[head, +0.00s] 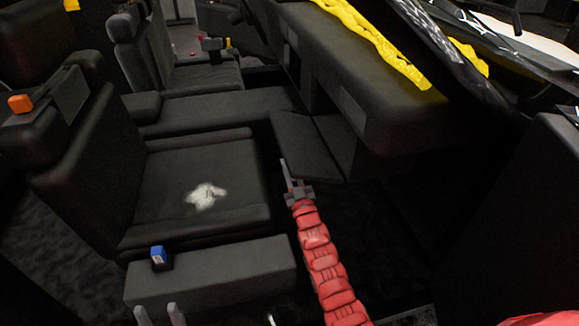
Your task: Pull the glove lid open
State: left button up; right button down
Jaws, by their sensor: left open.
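The glove lid (308,146) is a dark panel under the dashboard, in the middle of the head view. It appears to stand swung out from the dashboard, towards the seat. My left gripper (286,172) is at the lid's near-left edge, at the end of my red-sleeved arm. Its jaws are open, with nothing visible between them. I cannot tell whether a finger touches the lid. The inside of the glove box is too dark to make out.
The black front seat (165,185) with a white crumpled cloth (206,195) is left of my gripper. A blue-topped item (158,257) stands on the near ledge (225,273). The footwell is dark.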

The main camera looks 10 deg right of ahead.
jog(key=c, duration=0.8)
grip_release()
jog(key=p+v, duration=0.3)
jog(key=v, duration=1.4)
jog(key=shift+s, duration=0.25)
